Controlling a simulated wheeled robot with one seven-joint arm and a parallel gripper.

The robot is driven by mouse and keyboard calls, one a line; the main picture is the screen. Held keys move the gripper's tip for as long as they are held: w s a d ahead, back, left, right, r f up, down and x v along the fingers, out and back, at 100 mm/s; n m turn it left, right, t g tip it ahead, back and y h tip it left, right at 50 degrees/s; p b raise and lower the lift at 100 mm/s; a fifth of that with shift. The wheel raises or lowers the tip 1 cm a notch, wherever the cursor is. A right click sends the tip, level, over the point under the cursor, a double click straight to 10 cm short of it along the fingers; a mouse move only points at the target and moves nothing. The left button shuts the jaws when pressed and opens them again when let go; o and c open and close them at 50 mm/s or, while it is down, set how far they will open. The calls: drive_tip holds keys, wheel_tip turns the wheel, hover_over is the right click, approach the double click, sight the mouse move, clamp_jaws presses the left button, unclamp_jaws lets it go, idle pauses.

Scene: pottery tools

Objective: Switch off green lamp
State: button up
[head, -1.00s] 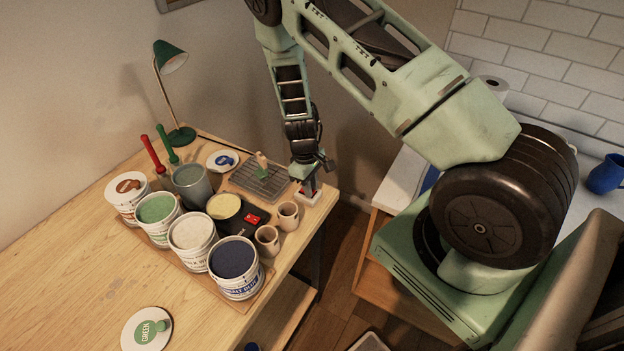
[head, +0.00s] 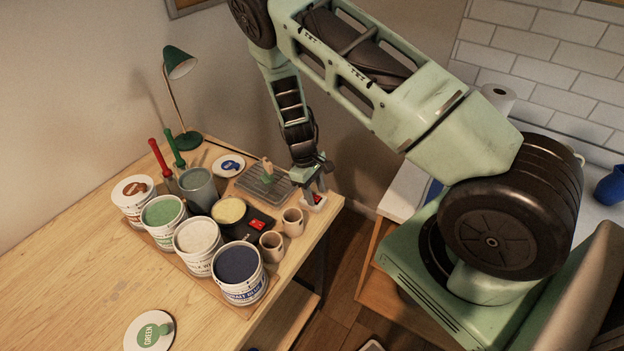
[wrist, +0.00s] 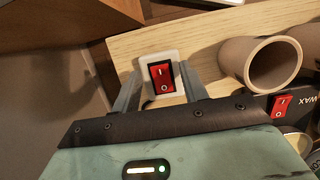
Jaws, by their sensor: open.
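The green lamp (head: 180,63) stands at the back left of the wooden table in the head view, with a green shade, thin stem and round base. I cannot tell whether it is lit. A red rocker switch in a white housing (wrist: 175,58) lies at the table's right edge, and it also shows in the head view (head: 314,206). Its rocker (wrist: 162,77) is marked I and O. My gripper (wrist: 163,64) is open and empty, its fingers on either side of the switch in the wrist view. In the head view my gripper (head: 313,192) is right above the switch. Contact cannot be told.
Two clay cups (head: 292,222) stand close to the switch. Beside them is a black wax warmer (head: 258,226) with its own red switch. A grey rack (head: 262,183) lies behind. Several paint tubs (head: 240,275) stand further left. The table's front left is mostly clear.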

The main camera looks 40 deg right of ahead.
drive_tip(key=b+v, duration=0.5)
drive_tip(key=v, duration=1.2)
drive_tip(key=shift+b, duration=0.3)
drive_tip(key=shift+r, duration=0.1)
